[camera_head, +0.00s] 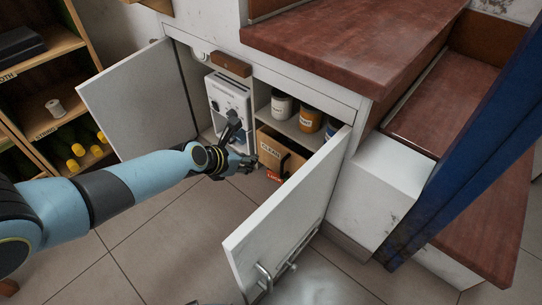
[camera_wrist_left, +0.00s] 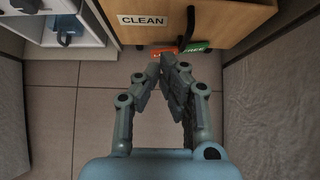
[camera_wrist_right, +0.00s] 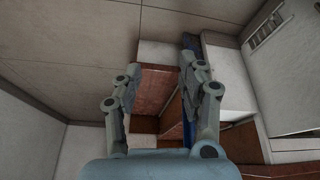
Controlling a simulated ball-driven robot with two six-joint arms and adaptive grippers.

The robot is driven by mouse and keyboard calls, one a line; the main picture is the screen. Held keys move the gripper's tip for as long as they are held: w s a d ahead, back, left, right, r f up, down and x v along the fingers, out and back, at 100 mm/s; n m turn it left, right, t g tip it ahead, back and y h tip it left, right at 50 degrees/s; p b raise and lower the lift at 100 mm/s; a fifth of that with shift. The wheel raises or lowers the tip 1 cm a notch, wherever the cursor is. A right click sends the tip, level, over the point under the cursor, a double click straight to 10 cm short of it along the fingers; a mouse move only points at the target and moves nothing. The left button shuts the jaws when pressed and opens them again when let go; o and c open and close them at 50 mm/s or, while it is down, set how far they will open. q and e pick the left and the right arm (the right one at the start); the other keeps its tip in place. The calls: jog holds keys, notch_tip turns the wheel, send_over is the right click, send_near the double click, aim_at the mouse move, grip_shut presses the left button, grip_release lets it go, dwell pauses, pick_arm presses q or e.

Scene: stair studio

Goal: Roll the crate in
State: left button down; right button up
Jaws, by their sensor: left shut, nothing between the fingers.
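A wooden crate (camera_head: 278,152) with a CLEAN label stands low in the open cabinet under the stairs, below a shelf. In the left wrist view its front (camera_wrist_left: 222,18) shows the label and a dark slot. At its lower edge are a red tab (camera_wrist_left: 164,54), its lettering partly hidden, and a green FREE tab (camera_wrist_left: 195,47). My left gripper (camera_wrist_left: 168,62) is shut and empty, its tips just before the red tab; I cannot tell whether they touch it. It also shows in the head view (camera_head: 248,163). My right gripper (camera_wrist_right: 162,65) is open and empty, away from the crate.
The left cabinet door (camera_head: 140,105) and right cabinet door (camera_head: 290,215) stand open on either side. A white machine (camera_head: 230,100) stands left of the crate. Jars (camera_head: 310,118) sit on the shelf above. A blue post (camera_head: 470,140) crosses the right. Tiled floor in front is clear.

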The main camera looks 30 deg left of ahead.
aim_at(279, 143)
notch_tip(279, 143, down, 7)
jog(key=t+b, duration=0.5)
jog(key=t, duration=0.2)
pick_arm(q)
jog(key=x, duration=0.3)
jog(key=w+r+x, duration=0.1)
jog(key=x, duration=0.2)
jog(key=b+x, duration=0.1)
jog(key=x, duration=0.2)
jog(key=shift+w+d+r, duration=0.1)
jog(key=shift+w+r, duration=0.3)
jog(key=shift+w, duration=0.15)
pick_arm(e)
jog(key=shift+w+a+r+n+t+y, duration=0.15)
jog(key=shift+w+a+r+t+y, duration=0.1)
jog(key=shift+w+r+t, duration=0.5)
jog(key=shift+w+a+r+n+t+y, duration=0.2)
jog(key=shift+w+r+t, duration=0.25)
jog(key=shift+w+r, duration=0.45)
jog(key=shift+s+r, duration=0.1)
jog(key=shift+s, duration=0.05)
pick_arm(q)
jog(key=w, duration=0.4)
jog(key=shift+w+d, duration=0.3)
jog(key=shift+w+r, duration=0.15)
jog(key=shift+w, duration=0.05)
pick_arm(e)
jog(key=shift+w+a+r, duration=0.1)
jog(key=shift+w+r, duration=0.25)
jog(key=shift+r, duration=0.1)
